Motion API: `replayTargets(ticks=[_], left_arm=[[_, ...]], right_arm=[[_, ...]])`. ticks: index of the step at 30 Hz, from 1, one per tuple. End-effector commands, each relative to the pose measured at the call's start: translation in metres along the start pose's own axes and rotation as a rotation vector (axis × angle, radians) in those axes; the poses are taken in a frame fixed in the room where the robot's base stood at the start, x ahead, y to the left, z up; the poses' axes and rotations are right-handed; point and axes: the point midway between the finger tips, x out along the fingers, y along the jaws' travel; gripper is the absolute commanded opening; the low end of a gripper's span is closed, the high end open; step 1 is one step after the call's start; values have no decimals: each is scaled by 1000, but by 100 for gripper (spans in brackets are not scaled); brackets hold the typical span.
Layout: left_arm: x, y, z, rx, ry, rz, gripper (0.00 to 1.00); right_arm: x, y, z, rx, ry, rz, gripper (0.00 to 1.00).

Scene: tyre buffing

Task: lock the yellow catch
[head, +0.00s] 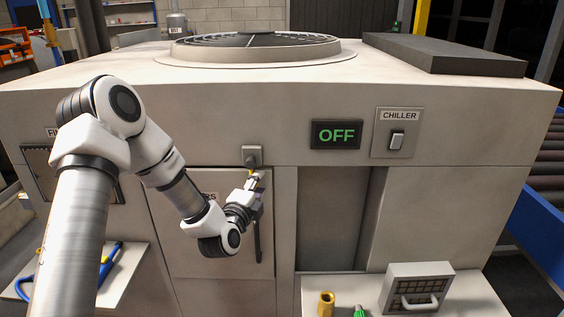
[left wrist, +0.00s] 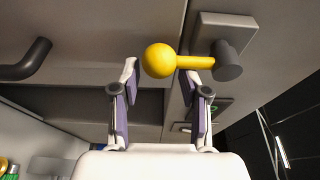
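The yellow catch (left wrist: 159,61) is a lever with a round knob, on a dark grey pivot and a grey plate (left wrist: 228,22). In the head view a little of its yellow (head: 251,172) shows below its plate (head: 252,154), at the top right of a cabinet door (head: 195,245); the lever points down there. My left gripper (head: 257,181) is at the catch. In the left wrist view its two fingers (left wrist: 160,88) are apart, with the knob in front of the gap and the stem passing by the right fingertip. Contact is unclear. My right gripper is out of view.
The door's dark handle (head: 257,238) is below my gripper and shows in the left wrist view (left wrist: 34,60). An OFF display (head: 336,135) and chiller switch (head: 397,139) are to the right. A shelf (head: 460,300) holds a handled filter (head: 416,287) and brass fitting (head: 326,304).

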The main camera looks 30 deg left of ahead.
Motion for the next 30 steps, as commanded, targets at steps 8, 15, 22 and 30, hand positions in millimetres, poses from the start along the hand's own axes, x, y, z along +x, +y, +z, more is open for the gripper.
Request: replayTargets(ticks=[8,15,22,30], left_arm=[[0,-1,1,-1,-2,-3,50],[-26,-2,1,-3,-3,2,50],[-56,-1,0,0,-1,1,50],[-60,0,0,1,1,-1,50]], right_arm=[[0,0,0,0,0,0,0],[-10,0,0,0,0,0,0],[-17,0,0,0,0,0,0],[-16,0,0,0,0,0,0]])
